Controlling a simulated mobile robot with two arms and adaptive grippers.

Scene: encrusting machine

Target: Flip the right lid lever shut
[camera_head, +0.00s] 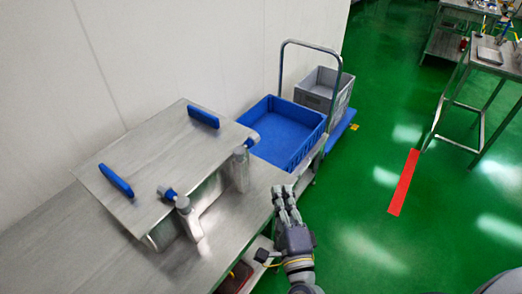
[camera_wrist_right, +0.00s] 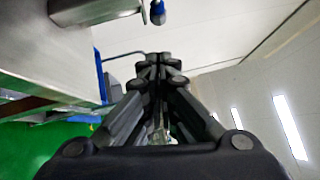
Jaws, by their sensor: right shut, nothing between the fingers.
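The machine's flat metal lid (camera_head: 150,165) carries two blue handles, one at its left (camera_head: 116,180) and one at its back (camera_head: 203,117). The right lid lever (camera_head: 252,140) has a blue end and sits by the metal post (camera_head: 240,168) at the lid's right edge. Another blue-ended lever (camera_head: 168,193) is at the front edge. My right gripper (camera_head: 284,190) is shut and empty, to the right of and below the right lever, apart from it. In the right wrist view the closed fingertips (camera_wrist_right: 153,60) are below a blue lever end (camera_wrist_right: 157,12). My left gripper is not in view.
The machine stands on a steel table (camera_head: 75,245) along a white wall. A blue crate (camera_head: 312,146) and a grey crate (camera_head: 345,90) are behind my right gripper, by a trolley handle (camera_head: 282,65).

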